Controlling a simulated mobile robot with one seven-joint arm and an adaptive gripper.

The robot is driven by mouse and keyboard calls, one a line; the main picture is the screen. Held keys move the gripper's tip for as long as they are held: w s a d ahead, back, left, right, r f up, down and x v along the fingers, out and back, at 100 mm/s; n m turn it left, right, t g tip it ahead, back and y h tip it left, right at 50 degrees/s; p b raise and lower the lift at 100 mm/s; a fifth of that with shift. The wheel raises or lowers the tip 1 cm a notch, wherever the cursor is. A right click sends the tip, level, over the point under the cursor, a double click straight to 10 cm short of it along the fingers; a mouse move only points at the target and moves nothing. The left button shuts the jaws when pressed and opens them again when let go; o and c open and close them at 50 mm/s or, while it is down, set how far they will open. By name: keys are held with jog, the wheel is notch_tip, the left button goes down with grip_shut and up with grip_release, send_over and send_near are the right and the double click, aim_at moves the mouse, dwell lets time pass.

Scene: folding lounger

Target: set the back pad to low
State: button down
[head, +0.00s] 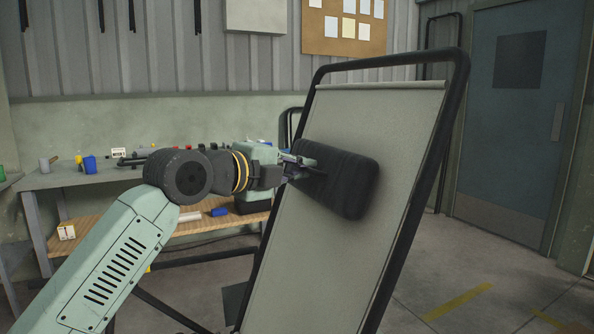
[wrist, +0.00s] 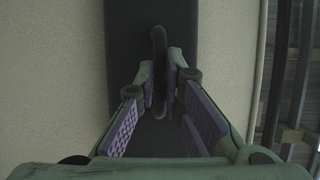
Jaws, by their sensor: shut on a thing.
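The back pad (head: 345,185) is a black, rounded cushion lying across the pale fabric backrest (head: 400,120) of the lounger, in the upper middle of the part in view. In the wrist view the pad (wrist: 128,45) runs up and down as a dark band, with a dark loop-like handle (wrist: 158,42) on it. My gripper (head: 299,166) reaches it from the left at the pad's near side. In the wrist view my gripper (wrist: 162,85) has its fingertips closed around the handle. The lower part of the backrest runs out of the head view.
The lounger's black tube frame (head: 458,75) stands tilted around the fabric. A workbench (head: 60,178) with small items and a wooden lower shelf (head: 185,232) is behind my arm. A blue-grey door (head: 525,120) is at the right, with clear floor (head: 440,265) before it.

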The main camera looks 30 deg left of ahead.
jog(key=shift+f, duration=0.3)
jog(key=c, duration=2.1)
grip_release()
jog(key=shift+c, duration=0.2)
jog(key=o, duration=0.5)
jog(key=shift+c, duration=0.2)
jog(key=shift+r, duration=0.1)
notch_tip(320, 180, up, 10)
